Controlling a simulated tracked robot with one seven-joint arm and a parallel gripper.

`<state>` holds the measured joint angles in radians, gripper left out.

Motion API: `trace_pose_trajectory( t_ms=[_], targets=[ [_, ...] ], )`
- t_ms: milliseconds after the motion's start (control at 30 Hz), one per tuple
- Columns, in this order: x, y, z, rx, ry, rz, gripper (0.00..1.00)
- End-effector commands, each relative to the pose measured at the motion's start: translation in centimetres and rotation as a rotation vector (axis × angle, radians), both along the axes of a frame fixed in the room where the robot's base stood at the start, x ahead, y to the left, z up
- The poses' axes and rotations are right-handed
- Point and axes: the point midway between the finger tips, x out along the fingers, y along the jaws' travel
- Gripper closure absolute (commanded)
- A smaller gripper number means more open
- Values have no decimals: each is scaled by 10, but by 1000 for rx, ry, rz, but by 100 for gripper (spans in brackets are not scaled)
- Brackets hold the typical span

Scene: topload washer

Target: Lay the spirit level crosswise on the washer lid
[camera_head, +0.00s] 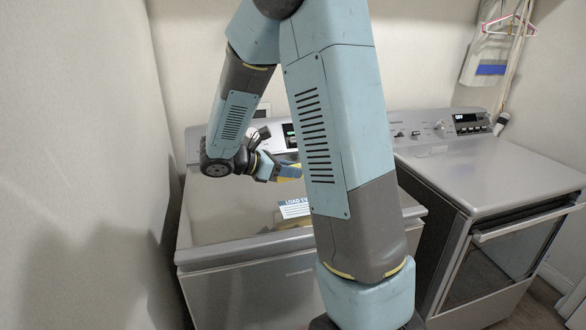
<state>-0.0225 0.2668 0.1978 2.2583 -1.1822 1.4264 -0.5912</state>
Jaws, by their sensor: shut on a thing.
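My gripper (275,173) is above the lid of the left washer, toward its back, with its fingers partly hidden behind my own arm. It is shut on a yellow thing, which looks like the spirit level (290,173). Only the left end of the level shows, and its right part is hidden behind my arm, so its full direction cannot be told. The washer lid (225,212) is grey, flat and closed. I cannot tell whether the level touches the lid.
A sign reading "LOAD LE..." (294,207) stands on the lid, partly hidden by my arm, with a yellowish piece (290,225) below it. The lid's left part is bare. A second grey appliance (490,175) stands at right. A wall (80,150) is close at left.

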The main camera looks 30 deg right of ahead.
Motion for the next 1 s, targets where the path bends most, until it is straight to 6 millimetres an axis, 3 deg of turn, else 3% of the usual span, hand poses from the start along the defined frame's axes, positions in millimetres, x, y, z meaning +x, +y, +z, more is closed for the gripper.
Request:
trace_pose_trajectory(
  t_ms=[600,1000],
  targets=[
    [0,3,-52,0,3,6,100],
    [0,3,-66,0,0,5,100]
  ],
)
